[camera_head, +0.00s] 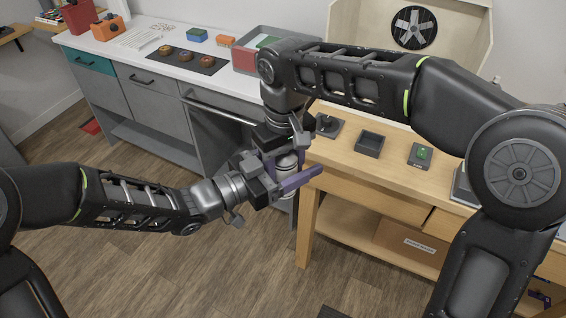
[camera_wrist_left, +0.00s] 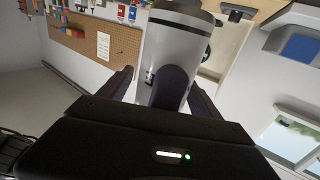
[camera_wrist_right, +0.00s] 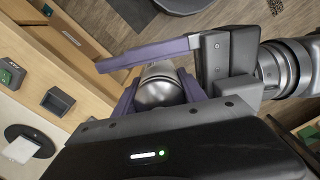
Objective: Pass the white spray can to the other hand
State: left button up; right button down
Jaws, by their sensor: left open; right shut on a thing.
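The white spray can (camera_head: 287,161) is held over the floor in front of the bench and is mostly hidden by the grippers in the head view. My right gripper (camera_head: 284,153) points down and is shut on the can. In the right wrist view the can's silvery rounded end (camera_wrist_right: 160,92) sits between its fingers. My left gripper (camera_head: 290,174) comes in from the side and is open. In the left wrist view the can's pale body (camera_wrist_left: 178,40) stands between its spread fingers, with a dark purple finger against it. Contact with the left fingers cannot be told.
The wooden bench (camera_head: 385,163) on the right carries a black tray (camera_head: 369,143) and a green-topped block (camera_head: 423,154). A white counter (camera_head: 145,55) at the back left holds a grey bin (camera_head: 244,62) and a dark mat (camera_head: 205,67). Both arms are close together; open floor lies below.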

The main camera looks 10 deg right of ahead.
pick_arm(q)
jog(key=shift+c, duration=0.5)
jog(key=c, duration=1.5)
grip_shut()
pick_arm(e)
jog(key=c, duration=0.6)
grip_release()
pick_arm(q)
jog(key=shift+d, duration=0.1)
pick_arm(e)
jog(key=shift+a, duration=0.1)
